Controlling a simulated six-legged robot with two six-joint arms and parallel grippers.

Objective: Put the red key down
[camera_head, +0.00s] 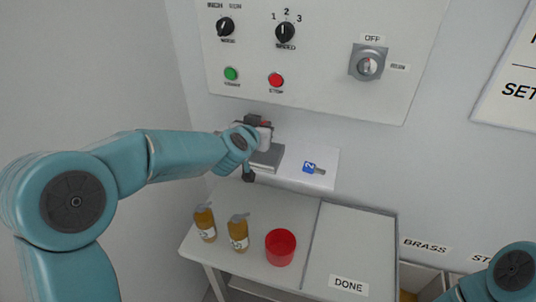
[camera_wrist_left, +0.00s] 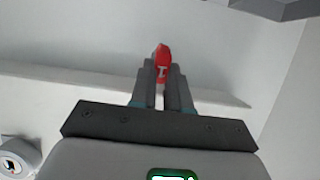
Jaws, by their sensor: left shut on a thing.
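The red key (camera_wrist_left: 162,58) carries a white mark like a 1. In the left wrist view it is held between the two fingers of my left gripper (camera_wrist_left: 161,80). In the head view my left gripper (camera_head: 262,132) is by the wall, above the back left of the white shelf, and a small patch of red shows at its tip. A blue key (camera_head: 309,168) marked 2 lies on the shelf (camera_head: 325,155). My right arm shows only in part at the lower right corner; its gripper is out of view.
A control panel (camera_head: 330,60) with knobs, buttons and a key switch (camera_head: 367,64) is above the shelf. Two amber bottles (camera_head: 205,224) (camera_head: 238,234) and a red cup (camera_head: 281,247) stand on the lower table, left of an area labelled DONE (camera_head: 348,285).

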